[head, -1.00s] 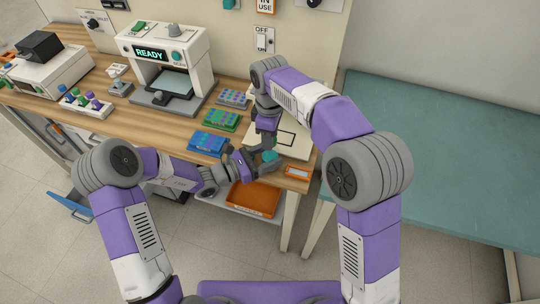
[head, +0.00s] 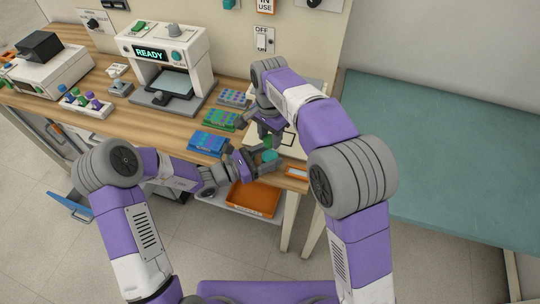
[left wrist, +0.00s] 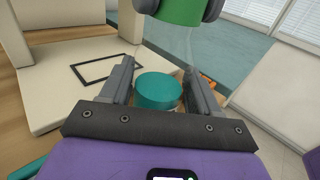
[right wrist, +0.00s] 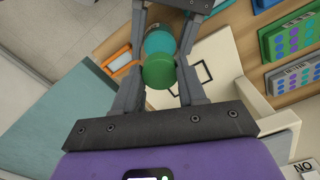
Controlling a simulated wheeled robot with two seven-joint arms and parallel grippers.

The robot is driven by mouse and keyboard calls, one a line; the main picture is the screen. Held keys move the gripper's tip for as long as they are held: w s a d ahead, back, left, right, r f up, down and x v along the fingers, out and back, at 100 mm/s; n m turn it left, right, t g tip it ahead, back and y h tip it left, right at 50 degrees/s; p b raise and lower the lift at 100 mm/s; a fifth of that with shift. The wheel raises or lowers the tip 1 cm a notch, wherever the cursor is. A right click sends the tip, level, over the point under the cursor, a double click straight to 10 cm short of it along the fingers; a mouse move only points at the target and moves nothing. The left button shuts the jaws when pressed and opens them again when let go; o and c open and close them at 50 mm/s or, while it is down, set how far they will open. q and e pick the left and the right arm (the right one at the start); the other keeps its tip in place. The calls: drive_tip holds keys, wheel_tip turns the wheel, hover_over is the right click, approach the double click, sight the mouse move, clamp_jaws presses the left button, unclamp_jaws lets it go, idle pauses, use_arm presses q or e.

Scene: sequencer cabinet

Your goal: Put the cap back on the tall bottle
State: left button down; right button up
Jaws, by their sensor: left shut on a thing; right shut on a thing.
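A green round piece, apparently the cap (right wrist: 159,72), is between the fingers of my right gripper (right wrist: 158,80). It also shows in the left wrist view (left wrist: 184,10) at the top edge. A teal round-topped piece, apparently the bottle (left wrist: 158,92), is between the fingers of my left gripper (left wrist: 158,90). The teal piece also shows in the right wrist view (right wrist: 160,42), just past the green one, and in the head view (head: 269,156). The two pieces are close, and the green one is above the teal one. The bottle's lower part is hidden.
A cream block with a black square outline (left wrist: 95,72) lies beside the grippers. Blue (head: 209,142) and green (head: 221,120) racks stand to the left. An orange-rimmed tray (head: 296,172) lies at the bench edge. An orange bin (head: 252,199) is below.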

drive_tip(key=m, duration=0.4)
drive_tip(key=o, duration=1.2)
drive_tip(key=shift+c, duration=0.2)
drive_tip(key=shift+r, duration=2.25)
